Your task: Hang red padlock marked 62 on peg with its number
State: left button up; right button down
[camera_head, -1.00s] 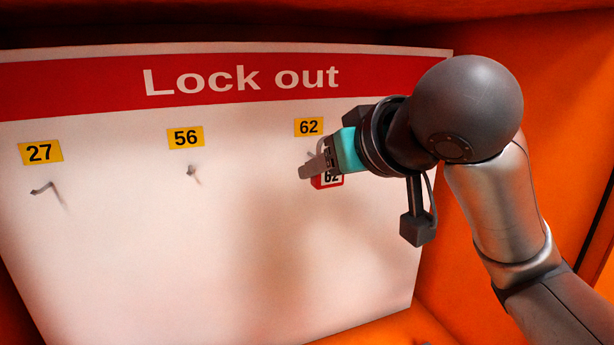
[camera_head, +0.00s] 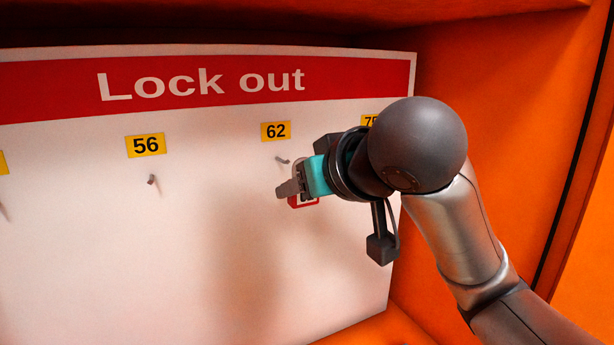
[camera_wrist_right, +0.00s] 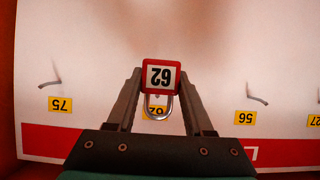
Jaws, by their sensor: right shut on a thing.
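The red padlock (camera_wrist_right: 161,77) has a white face marked 62, upside down in the right wrist view, with its grey shackle (camera_wrist_right: 170,108) towards the board. In the head view only a red-edged part of the padlock (camera_head: 304,202) shows behind my gripper. My right gripper (camera_head: 286,189) is shut on the padlock; its fingers lie on either side of the body in the wrist view (camera_wrist_right: 161,78). The peg under label 62 (camera_head: 283,160) shows just above the gripper in the head view. Whether the shackle touches that peg is hidden. My left gripper is out of view.
The white board (camera_head: 200,260) has a red "Lock out" band (camera_head: 200,85). Peg 56 (camera_head: 151,180) is empty to the left. Peg 75 (camera_wrist_right: 50,79) is empty in the wrist view. An orange wall (camera_head: 490,100) stands at the right.

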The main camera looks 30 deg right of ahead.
aim_at(277, 185)
jog(key=shift+w+d+f+p, duration=0.15)
jog(key=shift+w+p, duration=0.5)
jog(key=shift+w, duration=1)
jog(key=shift+w+d+f+p, duration=0.15)
jog(key=shift+w+p, duration=0.45)
jog(key=shift+w, duration=1)
jog(key=shift+w+f, duration=0.2)
jog(key=shift+w, duration=0.15)
jog(key=shift+f+p, duration=0.1)
jog(key=shift+p, duration=0.4)
jog(key=shift+f, duration=0.1)
jog(key=shift+c, duration=1)
grip_release()
jog(key=shift+f, duration=0.1)
jog(key=shift+a, duration=0.1)
